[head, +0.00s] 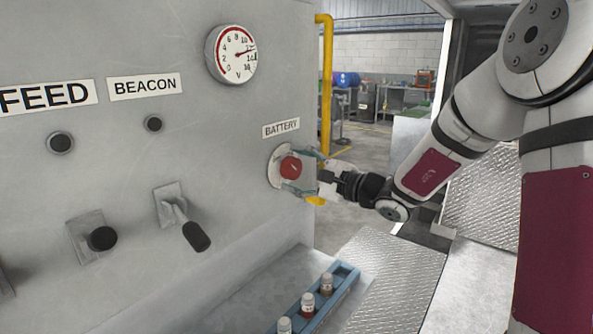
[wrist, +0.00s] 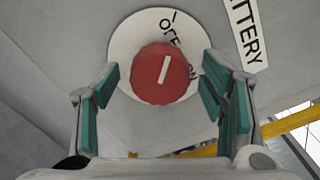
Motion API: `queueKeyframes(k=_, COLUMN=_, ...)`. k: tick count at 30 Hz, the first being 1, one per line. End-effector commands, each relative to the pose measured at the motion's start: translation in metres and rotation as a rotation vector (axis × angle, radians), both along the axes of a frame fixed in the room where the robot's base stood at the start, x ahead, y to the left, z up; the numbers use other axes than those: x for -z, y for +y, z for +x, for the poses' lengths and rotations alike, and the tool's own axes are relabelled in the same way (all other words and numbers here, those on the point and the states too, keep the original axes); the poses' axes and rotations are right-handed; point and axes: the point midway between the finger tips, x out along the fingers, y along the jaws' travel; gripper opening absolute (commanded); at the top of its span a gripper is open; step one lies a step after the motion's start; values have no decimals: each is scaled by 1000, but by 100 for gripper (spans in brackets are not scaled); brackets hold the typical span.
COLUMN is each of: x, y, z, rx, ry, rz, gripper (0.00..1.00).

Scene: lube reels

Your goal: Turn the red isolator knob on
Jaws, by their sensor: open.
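The red isolator knob (head: 291,168) sits on a round pale plate (head: 276,153) under the BATTERY label (head: 281,128) on the grey panel. In the wrist view the knob (wrist: 160,74) shows a white line, tilted slightly right of the picture's vertical. The plate (wrist: 127,40) behind it carries lettering that the knob partly hides. My gripper (head: 302,171) is open at the panel, its fingers above and below the knob in the head view. In the wrist view the teal finger pads of my gripper (wrist: 162,90) stand on either side of the knob, with visible gaps.
Two levers, one with a black grip (head: 196,236), stick out from the panel to the left. A gauge (head: 231,53) is above. A blue rack (head: 318,301) with several small bottles stands below. A yellow pipe (head: 325,85) runs along the panel's right edge.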

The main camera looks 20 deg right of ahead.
Motion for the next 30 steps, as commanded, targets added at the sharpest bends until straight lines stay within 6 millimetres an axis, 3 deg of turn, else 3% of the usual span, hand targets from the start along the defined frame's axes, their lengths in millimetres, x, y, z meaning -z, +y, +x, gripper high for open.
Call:
queueKeyframes(k=8, x=0, y=1, z=1, rx=0, ry=1, rz=1, gripper=65)
queueKeyframes(k=15, x=0, y=1, z=1, rx=0, ry=0, rz=0, gripper=17)
queueKeyframes(k=30, x=-1, y=2, z=0, rx=-2, ry=67, rz=93, gripper=17)
